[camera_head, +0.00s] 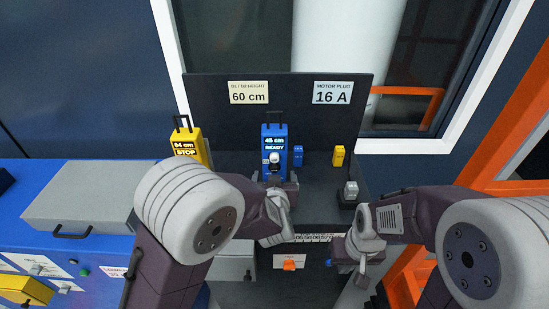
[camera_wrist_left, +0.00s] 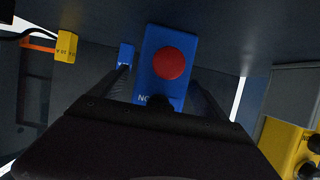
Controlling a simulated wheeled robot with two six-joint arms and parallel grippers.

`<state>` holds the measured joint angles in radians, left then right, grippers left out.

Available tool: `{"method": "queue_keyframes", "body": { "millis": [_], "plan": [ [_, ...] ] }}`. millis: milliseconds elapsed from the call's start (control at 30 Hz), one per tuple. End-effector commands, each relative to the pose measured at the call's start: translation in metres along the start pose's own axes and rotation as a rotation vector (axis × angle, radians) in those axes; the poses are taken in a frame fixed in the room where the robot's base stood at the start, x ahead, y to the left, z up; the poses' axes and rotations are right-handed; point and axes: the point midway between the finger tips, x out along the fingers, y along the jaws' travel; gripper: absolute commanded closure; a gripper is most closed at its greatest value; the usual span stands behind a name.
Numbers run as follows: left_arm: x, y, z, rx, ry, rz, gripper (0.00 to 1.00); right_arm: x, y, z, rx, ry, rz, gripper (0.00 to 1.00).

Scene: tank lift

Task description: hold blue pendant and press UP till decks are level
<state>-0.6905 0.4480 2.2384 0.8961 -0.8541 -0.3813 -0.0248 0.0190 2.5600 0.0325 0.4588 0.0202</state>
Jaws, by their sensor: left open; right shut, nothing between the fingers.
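The blue pendant (camera_head: 274,142) stands upright on the dark shelf, with a handle on top and a display that seems to read 48 cm READY. In the left wrist view its blue body (camera_wrist_left: 158,90) shows a large red button. My left gripper (camera_head: 274,181) is open, with its fingers on either side of the pendant's lower part; contact cannot be told. The UP button cannot be made out. My right gripper (camera_head: 362,272) is shut and empty, low and to the right of the pendant.
A yellow pendant (camera_head: 186,143) reading 54 cm STOP stands to the left. A small blue block (camera_head: 298,156) and a yellow block (camera_head: 339,156) are to the right. Signs read 60 cm (camera_head: 248,93) and 16 A (camera_head: 333,93). A grey box (camera_head: 85,195) lies on the blue unit.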

Motion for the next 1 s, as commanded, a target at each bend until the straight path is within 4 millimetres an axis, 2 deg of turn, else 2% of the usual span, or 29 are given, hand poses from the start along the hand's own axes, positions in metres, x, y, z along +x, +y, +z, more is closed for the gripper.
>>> {"method": "queue_keyframes", "body": {
  "millis": [200, 400, 600, 1000],
  "plan": [
    [-0.057, 0.002, -0.001, 0.000, 0.002, 0.007, 0.15, 0.000, 0.000, 0.000, 0.000, 0.000, 0.000, 1.00],
    [-0.096, 0.002, 0.000, 0.000, 0.002, 0.006, 0.15, 0.000, 0.000, 0.000, 0.000, 0.000, 0.000, 1.00],
    [-0.107, 0.000, 0.000, 0.000, 0.000, 0.001, 0.15, 0.000, 0.000, 0.000, 0.000, 0.000, 0.000, 1.00],
    [-0.106, -0.001, -0.001, -0.003, -0.007, 0.005, 0.15, -0.002, 0.000, 0.000, 0.000, 0.000, 0.000, 1.00]
  ]
}}
